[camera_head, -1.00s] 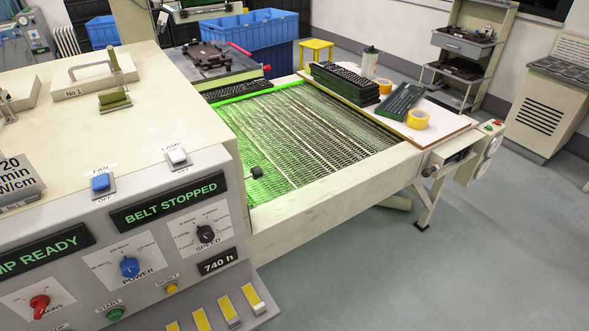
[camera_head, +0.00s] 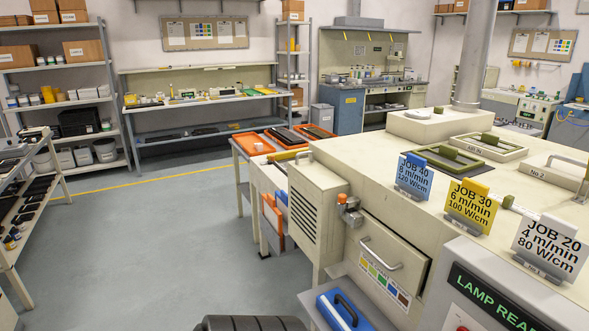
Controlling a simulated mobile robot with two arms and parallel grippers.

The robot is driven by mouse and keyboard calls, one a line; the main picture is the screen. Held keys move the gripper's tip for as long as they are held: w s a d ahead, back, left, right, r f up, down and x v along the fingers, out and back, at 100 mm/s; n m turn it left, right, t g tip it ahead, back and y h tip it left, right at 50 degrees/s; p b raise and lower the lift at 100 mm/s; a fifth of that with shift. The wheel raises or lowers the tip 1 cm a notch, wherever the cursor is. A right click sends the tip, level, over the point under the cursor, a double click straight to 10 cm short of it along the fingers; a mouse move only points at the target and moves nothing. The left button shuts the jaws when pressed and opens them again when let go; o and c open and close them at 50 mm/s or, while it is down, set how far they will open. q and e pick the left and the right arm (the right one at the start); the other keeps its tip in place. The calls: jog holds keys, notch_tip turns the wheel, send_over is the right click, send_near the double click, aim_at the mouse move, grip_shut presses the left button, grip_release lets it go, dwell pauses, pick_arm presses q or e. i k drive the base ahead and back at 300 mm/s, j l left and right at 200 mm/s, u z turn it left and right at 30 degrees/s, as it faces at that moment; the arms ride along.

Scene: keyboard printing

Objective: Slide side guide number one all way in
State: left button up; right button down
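I cannot make out a side guide marked number one in this view. The large cream machine (camera_head: 400,170) fills the right side. On its top a panel with a handle and the label No.2 (camera_head: 546,174) is at the right edge, and flat frames with green grips (camera_head: 462,152) lie behind the job cards. The belt is not in view.
JOB cards (camera_head: 467,205) stand on the machine top. A drawer front (camera_head: 385,260) and a blue case (camera_head: 343,312) are on its near side. Orange trays (camera_head: 285,138) lie at its far end. Shelves (camera_head: 65,90) and a workbench (camera_head: 200,100) line the back.

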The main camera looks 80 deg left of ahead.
aim_at(272, 157)
jog(key=u, duration=2.55)
jog(key=i+j+u, duration=0.3)
jog(key=i, duration=1)
jog(key=i+j+u, duration=0.1)
jog(key=i+u, duration=0.2)
jog(key=i, duration=1.05)
jog(key=i+j+z, duration=0.1)
jog(key=i+z, duration=0.2)
jog(key=i, duration=0.15)
jog(key=i+j+z, duration=0.25)
jog(key=i, duration=0.15)
jog(key=i+j+z, duration=0.3)
jog(key=i, duration=0.15)
jog(key=l, duration=0.1)
